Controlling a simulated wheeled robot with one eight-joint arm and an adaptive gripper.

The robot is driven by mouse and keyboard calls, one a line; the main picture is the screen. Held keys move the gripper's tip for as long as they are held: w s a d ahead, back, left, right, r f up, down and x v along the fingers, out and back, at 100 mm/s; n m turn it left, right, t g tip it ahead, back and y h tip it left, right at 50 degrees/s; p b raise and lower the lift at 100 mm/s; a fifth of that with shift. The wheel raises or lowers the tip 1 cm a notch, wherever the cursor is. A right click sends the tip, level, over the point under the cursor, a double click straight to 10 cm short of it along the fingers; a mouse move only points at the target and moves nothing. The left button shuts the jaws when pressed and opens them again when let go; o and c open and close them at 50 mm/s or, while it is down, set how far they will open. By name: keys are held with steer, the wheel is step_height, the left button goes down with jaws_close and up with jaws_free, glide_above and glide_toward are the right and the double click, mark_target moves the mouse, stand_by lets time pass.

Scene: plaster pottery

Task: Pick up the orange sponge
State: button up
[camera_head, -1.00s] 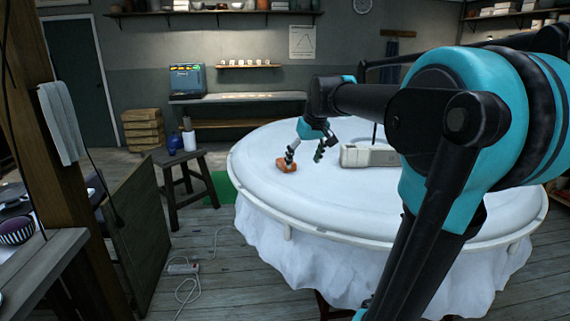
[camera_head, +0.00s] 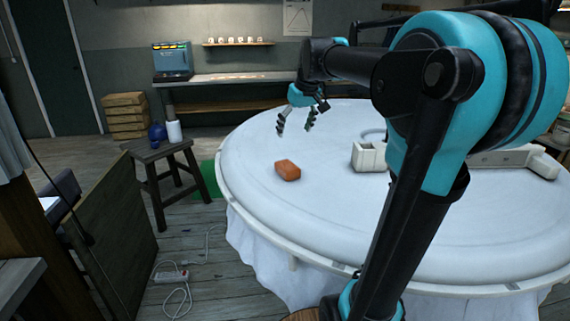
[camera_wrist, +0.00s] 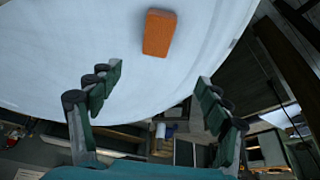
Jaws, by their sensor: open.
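The orange sponge (camera_head: 287,170) lies flat on the white round table (camera_head: 262,215), near its left edge. My gripper (camera_head: 294,129) is open and empty, above the table and beyond the sponge in the head view. In the wrist view the sponge (camera_wrist: 159,33) lies near the top centre, ahead of the two spread fingers and apart from them. My gripper (camera_wrist: 155,85) frames the table edge and the floor below it there.
A white block-like holder (camera_head: 369,157) stands on the table right of the sponge. The table around the sponge is clear.

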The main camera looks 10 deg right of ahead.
glide_above(288, 165)
steer(key=f, duration=1.1)
steer(key=shift+s+a+f, duration=0.1)
steer(key=shift+s+a, duration=0.05)
steer(key=shift+s, duration=0.25)
steer(key=shift+s+d+f+x, duration=0.1)
steer(key=shift+s+x, duration=0.05)
steer(key=shift+x, duration=0.75)
steer(key=shift+s+d+f+x, duration=0.1)
steer(key=shift+s+d+x, duration=0.05)
steer(key=shift+x, duration=0.75)
steer(key=shift+s+d+f+x, duration=0.1)
steer(key=shift+s+x, duration=0.05)
steer(key=shift+x, duration=0.75)
steer(key=shift+d+f, duration=0.1)
steer(key=shift+c, duration=0.3)
steer(key=c, duration=1)
